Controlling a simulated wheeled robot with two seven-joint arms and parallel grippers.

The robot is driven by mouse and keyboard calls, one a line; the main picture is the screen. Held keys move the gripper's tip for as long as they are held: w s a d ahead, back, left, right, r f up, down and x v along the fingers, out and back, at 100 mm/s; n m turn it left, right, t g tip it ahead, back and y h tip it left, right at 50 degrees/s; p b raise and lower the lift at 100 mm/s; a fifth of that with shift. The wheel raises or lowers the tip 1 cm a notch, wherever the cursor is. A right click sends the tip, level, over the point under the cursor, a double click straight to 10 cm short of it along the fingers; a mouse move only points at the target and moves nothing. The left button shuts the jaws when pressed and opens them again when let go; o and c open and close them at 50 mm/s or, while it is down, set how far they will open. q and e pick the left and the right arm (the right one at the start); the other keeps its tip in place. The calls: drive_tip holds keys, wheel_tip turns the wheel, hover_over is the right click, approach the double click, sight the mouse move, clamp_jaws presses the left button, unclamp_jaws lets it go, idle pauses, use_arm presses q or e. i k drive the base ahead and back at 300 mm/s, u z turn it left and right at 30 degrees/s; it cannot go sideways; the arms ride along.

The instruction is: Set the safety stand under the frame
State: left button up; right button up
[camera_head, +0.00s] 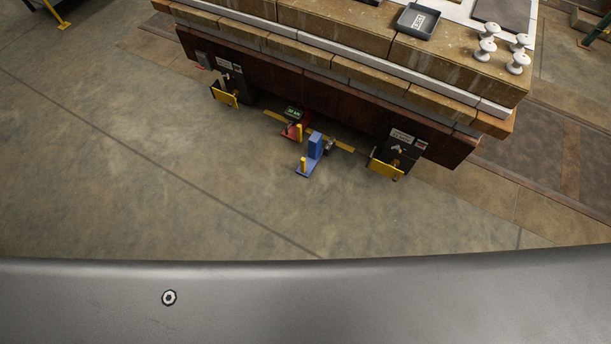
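A small blue stand (315,147) with a flat foot and a yellow upright grip is on the floor, in front of the long side of the rusty brown frame (325,97). It looks like the safety stand. The frame carries layered blocks. Whether any of the stand is beneath the frame cannot be told from this angle. A red device (291,131) with a yellow grip and a small green display (293,112) stands just left of the blue stand, at the frame's edge. Neither of my grippers is in view.
Black units with yellow guards stand at the frame's side, one left (225,97) and one right (385,169). A yellow line (343,146) runs along the floor there. White insulators (517,63) and a grey tray (416,21) sit on top. The floor in front is clear.

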sight(308, 163)
drive_tip(key=u, duration=1.9)
drive_tip(key=i, duration=2.8)
drive_tip(key=z, duration=3.55)
drive_tip(key=i, duration=0.35)
drive_tip(key=z, duration=0.1)
